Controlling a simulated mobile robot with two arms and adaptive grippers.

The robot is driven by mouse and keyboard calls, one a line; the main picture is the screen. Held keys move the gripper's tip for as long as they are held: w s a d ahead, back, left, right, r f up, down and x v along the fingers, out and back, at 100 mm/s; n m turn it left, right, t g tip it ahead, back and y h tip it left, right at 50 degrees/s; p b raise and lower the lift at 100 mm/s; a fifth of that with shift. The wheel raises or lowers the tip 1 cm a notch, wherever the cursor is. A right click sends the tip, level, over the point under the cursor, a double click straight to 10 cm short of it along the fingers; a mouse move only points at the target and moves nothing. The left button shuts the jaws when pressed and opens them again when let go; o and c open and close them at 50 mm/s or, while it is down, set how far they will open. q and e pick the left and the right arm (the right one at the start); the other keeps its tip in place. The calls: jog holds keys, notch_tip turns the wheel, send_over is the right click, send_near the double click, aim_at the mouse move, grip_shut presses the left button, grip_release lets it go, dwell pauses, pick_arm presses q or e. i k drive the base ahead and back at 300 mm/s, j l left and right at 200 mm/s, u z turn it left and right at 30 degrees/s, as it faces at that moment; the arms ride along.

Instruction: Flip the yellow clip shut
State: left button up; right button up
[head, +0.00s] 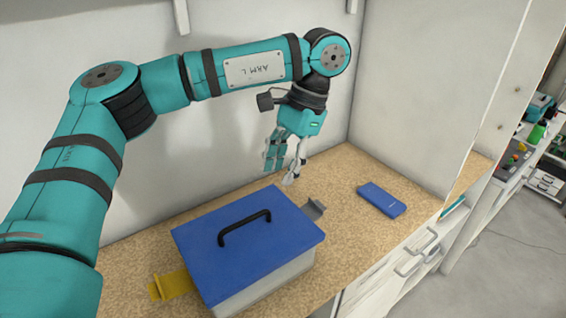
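A box with a blue lid (245,238) and a black handle stands on the cork-coloured worktop; its lid is down. The yellow clip (172,285) sticks outward from the box's left side, swung away from the lid. A grey clip (313,208) sticks out likewise on the right side. My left gripper (280,174) hangs in the air, fingers down, behind the box near its back right corner, apart from both clips. Its fingers are spread with nothing between them. My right gripper is not in view.
A flat blue object (381,200) lies on the worktop right of the box. A wall rises behind, with a side panel at the right. White drawers (415,255) with handles are below the worktop's front edge. The worktop between box and blue object is clear.

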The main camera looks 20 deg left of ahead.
aim_at(169, 287)
jog(key=k+l, duration=0.15)
jog(key=l, duration=0.2)
jog(key=k+l, duration=0.15)
jog(key=l, duration=0.2)
jog(key=k+l, duration=0.1)
jog(key=l, duration=0.3)
